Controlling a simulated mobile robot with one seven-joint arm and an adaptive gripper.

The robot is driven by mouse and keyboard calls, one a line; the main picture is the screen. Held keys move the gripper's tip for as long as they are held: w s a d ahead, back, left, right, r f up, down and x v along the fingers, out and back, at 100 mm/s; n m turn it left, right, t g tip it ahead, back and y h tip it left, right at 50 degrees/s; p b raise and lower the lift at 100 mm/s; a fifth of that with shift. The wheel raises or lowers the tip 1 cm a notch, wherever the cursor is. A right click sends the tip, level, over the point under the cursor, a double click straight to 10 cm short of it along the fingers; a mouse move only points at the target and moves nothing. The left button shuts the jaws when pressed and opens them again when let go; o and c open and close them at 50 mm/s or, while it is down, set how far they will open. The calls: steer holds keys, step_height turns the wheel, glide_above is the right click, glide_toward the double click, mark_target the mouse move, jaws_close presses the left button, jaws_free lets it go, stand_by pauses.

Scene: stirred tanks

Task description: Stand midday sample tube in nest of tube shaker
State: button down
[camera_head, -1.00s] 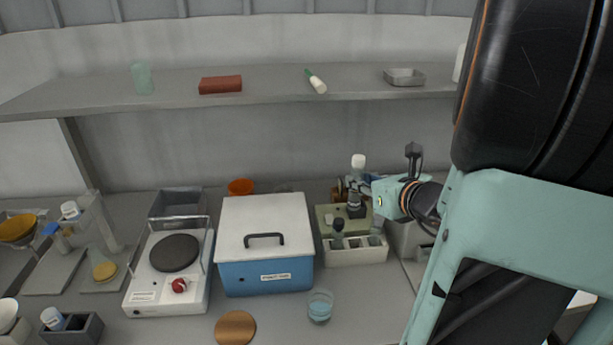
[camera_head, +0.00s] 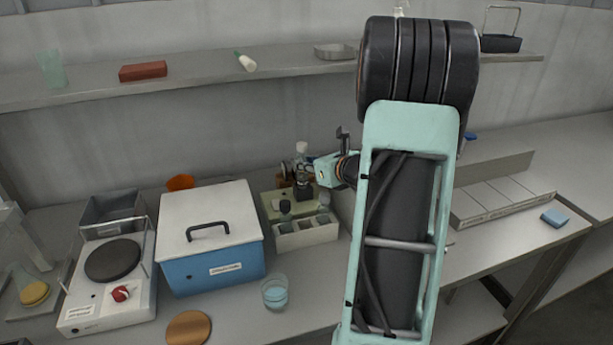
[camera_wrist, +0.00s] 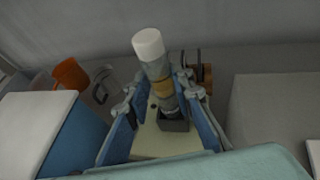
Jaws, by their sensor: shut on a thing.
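The sample tube (camera_wrist: 160,72) has a white cap and a yellowish band. It stands between the blue fingers of my gripper (camera_wrist: 160,102) in the wrist view, and my gripper is shut on it. The tube's lower end is at the dark square nest (camera_wrist: 174,125) on the pale tube shaker (camera_wrist: 150,145); I cannot tell how deep it sits. In the head view the white cap (camera_head: 302,147) shows above my gripper (camera_head: 303,172), over the nest (camera_head: 303,191) of the shaker (camera_head: 272,205).
A white rack (camera_head: 307,236) with a dark-capped tube (camera_head: 285,208) stands in front of the shaker. A blue box with a white lid (camera_head: 210,235), a hotplate (camera_head: 108,290) and a glass beaker (camera_head: 275,292) are left or in front. A shelf (camera_head: 200,88) runs above.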

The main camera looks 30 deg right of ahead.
mark_target(306, 173)
steer(key=shift+f+b, duration=0.9)
steer(key=shift+f, duration=0.75)
steer(key=shift+f, duration=0.15)
steer(key=c, duration=1.7)
jaws_free()
steer(key=v, duration=1.2)
steer(key=shift+d+r, duration=0.1)
steer(key=shift+r, duration=0.1)
